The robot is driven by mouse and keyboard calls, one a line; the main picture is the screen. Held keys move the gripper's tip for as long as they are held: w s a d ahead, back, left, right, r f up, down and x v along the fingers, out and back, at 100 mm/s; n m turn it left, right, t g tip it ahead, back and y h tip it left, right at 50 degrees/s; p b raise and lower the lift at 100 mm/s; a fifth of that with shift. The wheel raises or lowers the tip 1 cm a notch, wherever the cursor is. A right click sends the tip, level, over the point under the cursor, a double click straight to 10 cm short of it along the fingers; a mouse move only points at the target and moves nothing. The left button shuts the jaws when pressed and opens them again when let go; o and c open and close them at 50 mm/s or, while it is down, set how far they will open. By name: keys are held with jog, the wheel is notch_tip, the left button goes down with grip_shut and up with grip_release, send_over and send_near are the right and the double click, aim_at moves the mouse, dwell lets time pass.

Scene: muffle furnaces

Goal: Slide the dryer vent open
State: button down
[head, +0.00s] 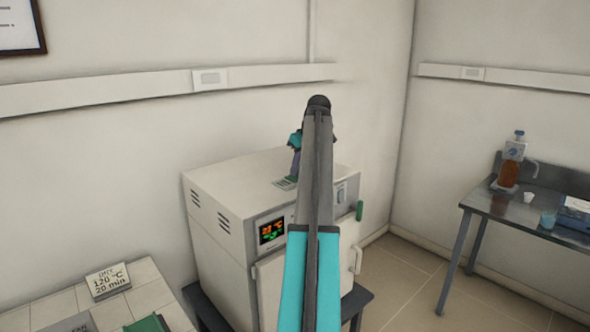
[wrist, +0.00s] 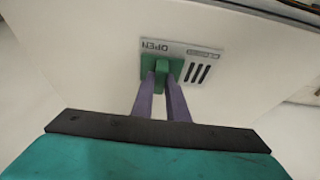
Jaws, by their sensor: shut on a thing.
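The dryer (head: 225,210) is a white cabinet with a lit display, standing on a dark stand. Its vent plate (wrist: 203,58) is on the top face, grey, with dark slots and the word OPEN at one end. The green vent slider (wrist: 161,70) sits at the OPEN end, beside the uncovered slots. My gripper (wrist: 165,82) is shut on the slider, with its two purple fingers at either side of it. In the head view my gripper (head: 295,165) is over the dryer top, partly behind my arm, and the vent plate (head: 284,183) shows only in part.
A sign reading DRY 120 °C 20 min (head: 108,281) stands on a tiled bench (head: 148,290) at the lower left. A metal table (head: 490,205) with a bottle dispenser (head: 512,160) stands at the right. Wall trunking (head: 140,87) runs behind the dryer. Tiled floor lies open between dryer and table.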

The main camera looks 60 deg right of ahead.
jog(key=shift+s+d, duration=0.1)
jog(key=shift+d, duration=0.05)
jog(key=c, duration=1.7)
grip_release()
jog(key=shift+d, duration=0.1)
jog(key=shift+r, duration=0.1)
jog(key=b+v, duration=0.1)
jog(key=v, duration=1.2)
jog(key=shift+s+r+b, duration=0.2)
jog(key=shift+r+b, duration=0.1)
jog(key=shift+b, duration=0.05)
